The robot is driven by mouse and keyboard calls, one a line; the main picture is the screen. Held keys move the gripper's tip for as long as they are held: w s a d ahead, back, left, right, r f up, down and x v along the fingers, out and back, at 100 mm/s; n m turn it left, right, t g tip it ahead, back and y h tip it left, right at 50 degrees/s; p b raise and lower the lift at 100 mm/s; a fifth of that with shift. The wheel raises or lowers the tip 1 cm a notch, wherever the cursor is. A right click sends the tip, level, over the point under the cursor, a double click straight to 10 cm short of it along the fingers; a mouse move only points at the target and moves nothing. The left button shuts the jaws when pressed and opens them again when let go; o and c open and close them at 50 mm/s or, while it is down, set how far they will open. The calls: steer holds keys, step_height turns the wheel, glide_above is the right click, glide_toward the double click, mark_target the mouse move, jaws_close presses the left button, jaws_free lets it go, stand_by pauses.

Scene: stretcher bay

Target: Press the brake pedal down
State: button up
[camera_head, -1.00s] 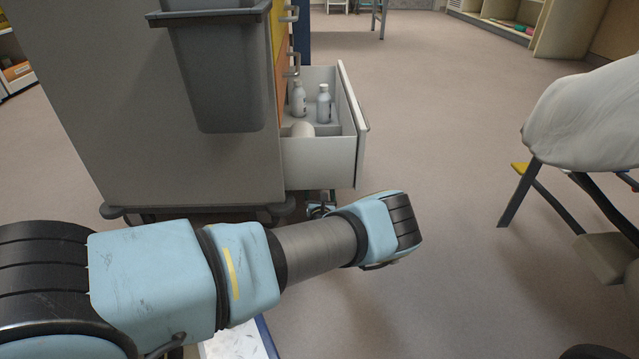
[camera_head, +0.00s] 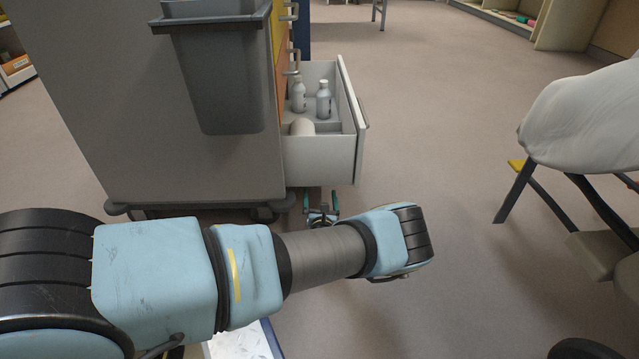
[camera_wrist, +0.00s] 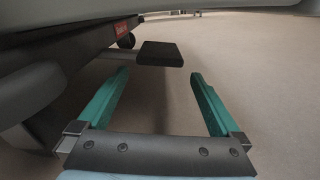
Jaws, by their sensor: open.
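The brake pedal (camera_wrist: 160,54) is a flat black pad on a short bar in the wrist view. It lies ahead of my gripper (camera_wrist: 160,75), beyond the fingertips and roughly centred between them. My gripper's two teal fingers are apart, with nothing between them and no visible contact with the pedal. In the head view my gripper (camera_head: 321,201) shows just below the open drawer, partly behind my wrist. I cannot make out the pedal in the head view.
A grey cart (camera_head: 150,150) with a hanging bin (camera_head: 215,80) stands at left. Its open drawer (camera_head: 322,160), holding bottles, juts out above my gripper. A dark frame with a red label (camera_wrist: 122,28) runs left of the pedal. Open floor (camera_head: 440,150) lies to the right.

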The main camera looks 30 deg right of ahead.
steer(key=p+v, duration=0.1)
steer(key=v, duration=0.4)
steer(key=shift+p, duration=0.3)
steer(key=shift+s+a, duration=0.15)
steer(key=shift+s, duration=0.05)
steer(key=shift+s, duration=0.1)
